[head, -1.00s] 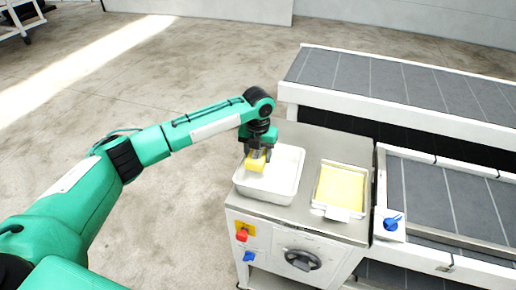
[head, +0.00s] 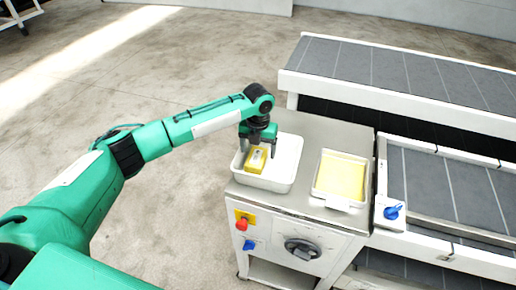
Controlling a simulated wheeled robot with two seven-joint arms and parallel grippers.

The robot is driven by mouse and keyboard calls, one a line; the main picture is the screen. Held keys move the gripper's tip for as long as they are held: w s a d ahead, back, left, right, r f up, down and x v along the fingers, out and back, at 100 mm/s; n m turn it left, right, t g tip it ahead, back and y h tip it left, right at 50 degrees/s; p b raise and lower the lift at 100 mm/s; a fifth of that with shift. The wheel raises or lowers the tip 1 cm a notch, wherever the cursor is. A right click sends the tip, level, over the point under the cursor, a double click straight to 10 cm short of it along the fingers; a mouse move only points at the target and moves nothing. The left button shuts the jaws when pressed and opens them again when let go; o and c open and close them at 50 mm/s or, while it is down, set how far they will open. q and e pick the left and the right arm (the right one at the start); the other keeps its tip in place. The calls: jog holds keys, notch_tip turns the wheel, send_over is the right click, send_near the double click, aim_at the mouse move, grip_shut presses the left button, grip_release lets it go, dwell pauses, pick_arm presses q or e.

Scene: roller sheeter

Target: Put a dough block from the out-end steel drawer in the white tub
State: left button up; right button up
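The white tub (head: 283,178) stands on the steel top at the left end of the machine. A yellow dough block (head: 255,160) with a pale mark on top sits inside it, toward the tub's left side. My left gripper (head: 258,153) is over the tub, pointing down. Its dark fingers are spread apart, one to each side of the block, and look clear of it. The block's underside is hidden. My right gripper is out of view. I cannot make out an open steel drawer.
A shallow white tray (head: 342,180) with a flat yellow layer lies right of the tub. The grey conveyor belt (head: 437,195) and a raised belt (head: 400,75) stand to the right. The front panel has a red knob (head: 241,225) and a dark dial (head: 302,249).

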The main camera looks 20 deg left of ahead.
pick_arm(q)
jog(key=shift+r, duration=0.25)
notch_tip(320, 180, up, 13)
jog(key=b, duration=0.4)
jog(key=shift+r+b, duration=0.15)
jog(key=shift+b, duration=0.15)
